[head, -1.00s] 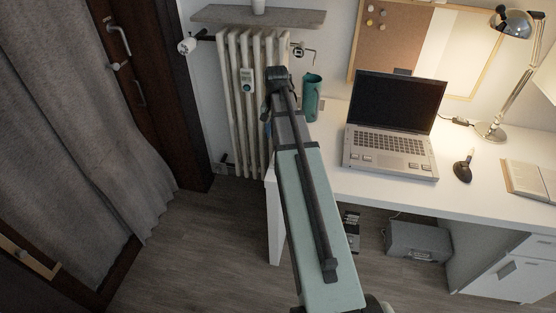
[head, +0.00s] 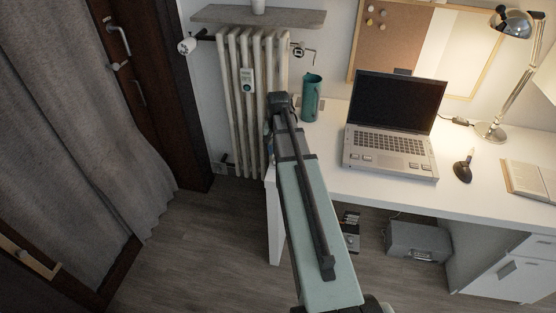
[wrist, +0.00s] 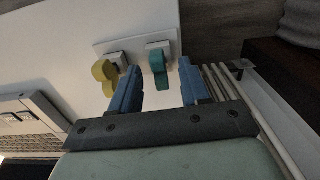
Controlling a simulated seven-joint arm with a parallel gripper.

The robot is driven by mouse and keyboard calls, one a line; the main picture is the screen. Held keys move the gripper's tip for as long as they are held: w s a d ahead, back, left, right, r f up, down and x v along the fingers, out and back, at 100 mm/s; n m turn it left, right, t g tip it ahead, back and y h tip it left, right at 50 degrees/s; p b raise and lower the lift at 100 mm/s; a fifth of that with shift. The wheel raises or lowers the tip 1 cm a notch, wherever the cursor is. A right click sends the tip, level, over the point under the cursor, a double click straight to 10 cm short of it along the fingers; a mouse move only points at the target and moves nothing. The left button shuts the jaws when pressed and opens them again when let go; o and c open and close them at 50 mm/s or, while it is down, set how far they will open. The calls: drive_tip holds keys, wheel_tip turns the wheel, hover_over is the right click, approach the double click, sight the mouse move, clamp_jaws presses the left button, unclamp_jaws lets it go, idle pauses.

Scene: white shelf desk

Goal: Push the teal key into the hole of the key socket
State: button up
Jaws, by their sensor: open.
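In the wrist view the teal key (wrist: 156,62) shows between and beyond the two blue fingers of my gripper (wrist: 161,70). The fingers are apart, with a gap on either side of the key. The key's far end is at a small pale block (wrist: 158,46), which looks like a socket; I cannot tell how far in the key sits, and no hole shows. In the head view my wrist end (head: 279,101) is at the desk's left edge, and my arm hides the key and socket.
A yellow key-like piece (wrist: 104,73) stands beside the left finger, at a second pale block (wrist: 117,59). A teal cup (head: 312,98) stands on the white desk (head: 335,195) just right of my arm. A laptop (head: 390,150) is farther right, and a radiator (head: 236,105) is behind.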

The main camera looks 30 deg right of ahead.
drive_tip(key=shift+f, duration=0.6)
drive_tip(key=shift+c, duration=0.4)
clamp_jaws()
